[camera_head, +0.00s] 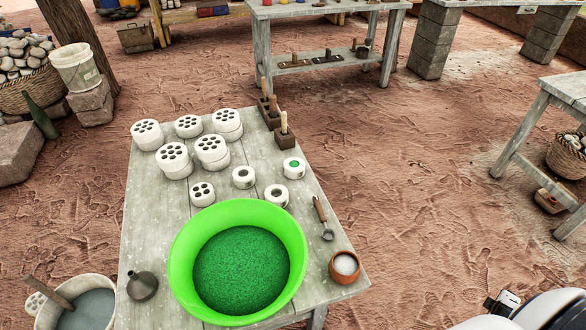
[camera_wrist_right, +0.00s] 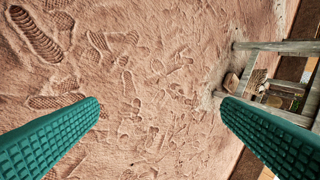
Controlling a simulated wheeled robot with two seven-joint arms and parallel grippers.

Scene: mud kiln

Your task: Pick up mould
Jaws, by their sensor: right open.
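Several white round moulds stand on the grey wooden table (camera_head: 140,225) in the head view. The larger ones have several holes on top, such as the front left mould (camera_head: 174,162) and the one beside it (camera_head: 212,153). Smaller moulds stand nearer: a holed one (camera_head: 202,195), two with a single opening (camera_head: 243,178) (camera_head: 276,196), and one with green filling (camera_head: 294,167). My right gripper (camera_wrist_right: 160,105) is open and empty in the right wrist view, over bare ground. My right arm shows at the lower right of the head view, apart from the table. My left gripper is out of view.
A big green bowl (camera_head: 179,265) of green grains fills the table's front. A scoop (camera_head: 322,215), a clay cup (camera_head: 344,268), a dark flask (camera_head: 141,287) and dark blocks with handles (camera_head: 284,138) surround it. A bucket (camera_head: 104,288) stands front left.

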